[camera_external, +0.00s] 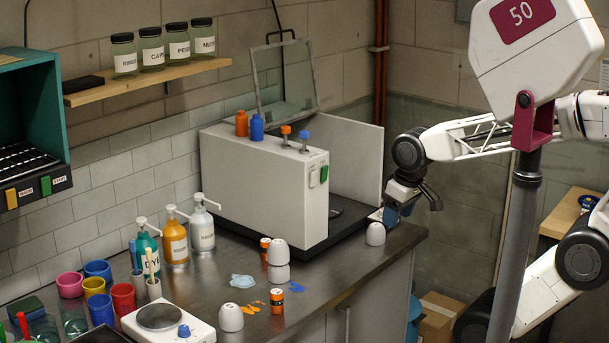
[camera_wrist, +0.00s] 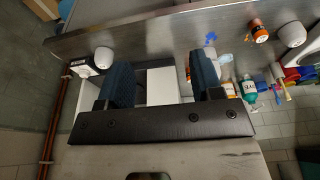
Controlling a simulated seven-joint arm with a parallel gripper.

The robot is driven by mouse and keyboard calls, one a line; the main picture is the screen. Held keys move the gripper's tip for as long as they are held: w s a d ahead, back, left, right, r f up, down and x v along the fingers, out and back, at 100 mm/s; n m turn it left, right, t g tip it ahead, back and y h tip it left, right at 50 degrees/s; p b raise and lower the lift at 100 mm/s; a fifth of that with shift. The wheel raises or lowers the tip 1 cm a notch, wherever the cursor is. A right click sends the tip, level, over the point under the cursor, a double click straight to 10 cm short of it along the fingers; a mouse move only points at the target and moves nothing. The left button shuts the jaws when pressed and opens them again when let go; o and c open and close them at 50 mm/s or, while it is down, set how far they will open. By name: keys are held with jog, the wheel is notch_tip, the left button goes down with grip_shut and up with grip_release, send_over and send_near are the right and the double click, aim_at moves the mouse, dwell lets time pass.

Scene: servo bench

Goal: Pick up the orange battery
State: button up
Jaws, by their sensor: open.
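Two small orange cylinders with dark bands stand on the bench in the external view; I cannot tell for certain which is the battery. One orange cylinder (camera_external: 277,301) stands near the front edge. The other orange cylinder (camera_external: 265,250) stands farther back, left of a stack of white domed cups (camera_external: 278,262). One orange-and-dark cylinder (camera_wrist: 258,31) also shows in the wrist view, at upper right. My gripper (camera_external: 412,206) is open and empty beside the bench's right end, well right of both cylinders. Its two blue-padded fingers stand apart in the wrist view (camera_wrist: 162,78).
A white domed cup (camera_external: 375,234) stands at the bench's right end, near my gripper. A large white box (camera_external: 262,185) stands behind. Blue and orange blotches (camera_external: 297,286) lie around the front cylinder. Pump bottles (camera_external: 174,240) and a scale (camera_external: 165,322) are at left.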

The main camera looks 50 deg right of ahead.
jog(key=shift+o, duration=0.4)
jog(key=shift+r, duration=0.1)
notch_tip(320, 180, up, 10)
jog(key=n+h, duration=1.3)
jog(key=n, duration=0.7)
send_over(262, 244)
jog(key=a, duration=0.4)
jog(key=f, duration=2.7)
jog(key=shift+s, duration=0.35)
